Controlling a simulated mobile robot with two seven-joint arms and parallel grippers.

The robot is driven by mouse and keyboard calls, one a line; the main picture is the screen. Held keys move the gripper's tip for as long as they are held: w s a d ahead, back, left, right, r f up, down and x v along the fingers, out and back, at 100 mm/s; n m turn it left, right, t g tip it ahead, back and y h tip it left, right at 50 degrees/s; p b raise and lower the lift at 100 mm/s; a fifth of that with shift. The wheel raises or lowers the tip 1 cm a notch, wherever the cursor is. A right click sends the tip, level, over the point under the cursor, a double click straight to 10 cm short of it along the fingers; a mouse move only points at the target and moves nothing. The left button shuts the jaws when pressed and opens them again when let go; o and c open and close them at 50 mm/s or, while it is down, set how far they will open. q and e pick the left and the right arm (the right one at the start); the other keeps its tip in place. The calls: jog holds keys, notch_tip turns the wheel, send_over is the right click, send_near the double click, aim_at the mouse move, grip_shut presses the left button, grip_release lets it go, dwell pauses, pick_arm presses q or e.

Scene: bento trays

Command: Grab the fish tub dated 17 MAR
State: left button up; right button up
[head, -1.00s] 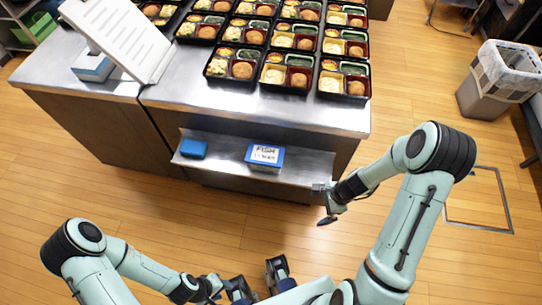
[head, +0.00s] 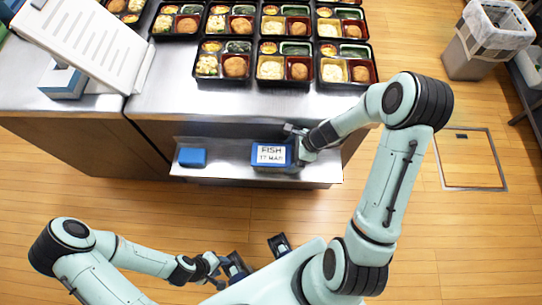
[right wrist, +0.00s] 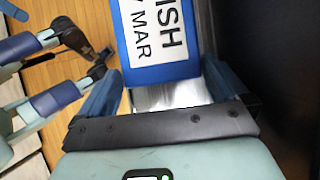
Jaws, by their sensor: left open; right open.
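The fish tub (head: 271,155) is a blue box with a white label reading "FISH 17 MAR". It sits on the lower metal shelf of the counter. My right gripper (head: 297,146) is at the tub's right end in the head view. In the right wrist view the tub (right wrist: 160,75) lies just ahead of the right gripper (right wrist: 165,88), whose open fingers stand apart near its close end. I cannot tell whether they touch it. My left gripper (head: 226,277) is low in the head view, far from the shelf, open and empty.
A smaller blue block (head: 192,157) sits on the shelf (head: 225,171) left of the tub. Several filled bento trays (head: 285,82) cover the counter above. A white slanted board (head: 90,45) stands at the left. A bin (head: 480,45) stands on the floor at right.

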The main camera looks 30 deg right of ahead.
aim_at(272, 154)
jog(key=shift+w+a, duration=0.5)
jog(key=shift+a, duration=0.1)
jog(key=w+a, duration=0.1)
jog(key=a, duration=0.1)
jog(key=w+a+p, duration=0.1)
jog(key=a, duration=0.1)
jog(key=shift+w, duration=0.2)
jog(key=shift+w+a+f, duration=0.15)
jog(key=shift+f, duration=0.45)
jog(key=shift+f+b, duration=0.2)
jog(key=shift+b, duration=0.25)
jog(key=c, duration=0.9)
